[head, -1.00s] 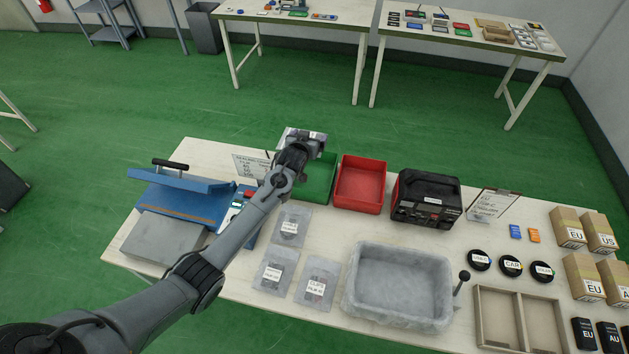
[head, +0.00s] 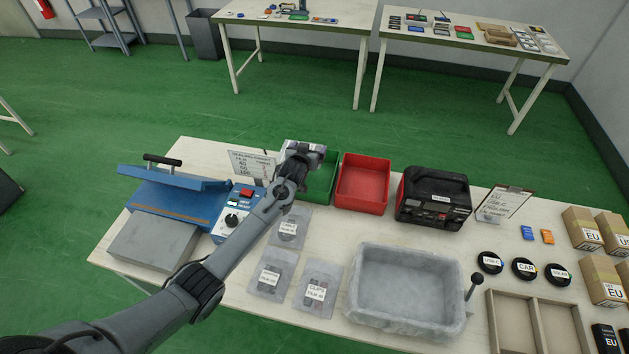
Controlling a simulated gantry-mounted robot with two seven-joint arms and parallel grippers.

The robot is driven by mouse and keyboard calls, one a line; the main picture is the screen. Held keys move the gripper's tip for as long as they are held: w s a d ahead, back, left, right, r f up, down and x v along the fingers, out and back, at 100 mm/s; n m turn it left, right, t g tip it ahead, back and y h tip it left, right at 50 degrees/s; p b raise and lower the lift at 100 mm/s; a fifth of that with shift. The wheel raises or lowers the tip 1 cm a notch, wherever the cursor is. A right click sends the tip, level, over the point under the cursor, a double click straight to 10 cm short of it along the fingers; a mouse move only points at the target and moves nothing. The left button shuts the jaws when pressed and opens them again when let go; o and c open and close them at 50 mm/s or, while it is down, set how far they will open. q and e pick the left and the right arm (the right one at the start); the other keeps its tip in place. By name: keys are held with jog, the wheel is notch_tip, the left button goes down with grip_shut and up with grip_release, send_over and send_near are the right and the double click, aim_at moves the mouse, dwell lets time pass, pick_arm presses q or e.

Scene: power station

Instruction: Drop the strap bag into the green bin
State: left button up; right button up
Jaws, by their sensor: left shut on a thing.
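The green bin (head: 322,184) stands at the back of the table, left of the red bin. My left gripper (head: 304,152) is over the green bin's back left part, with the forearm reaching in from the lower left. Much of the bin's inside is also covered. Three clear labelled bags lie on the table: one near the bin (head: 288,228) and two in front, left (head: 270,274) and right (head: 317,286). My right gripper is not in view.
The red bin (head: 363,184) is empty. A black device (head: 433,197) stands right of it. A large grey tray (head: 408,286) fills the front middle.

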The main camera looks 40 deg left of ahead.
pick_arm(q)
jog(key=o, duration=0.8)
jog(key=shift+p+v, duration=1.15)
jog(key=shift+v, duration=4.25)
jog(key=shift+r, duration=0.1)
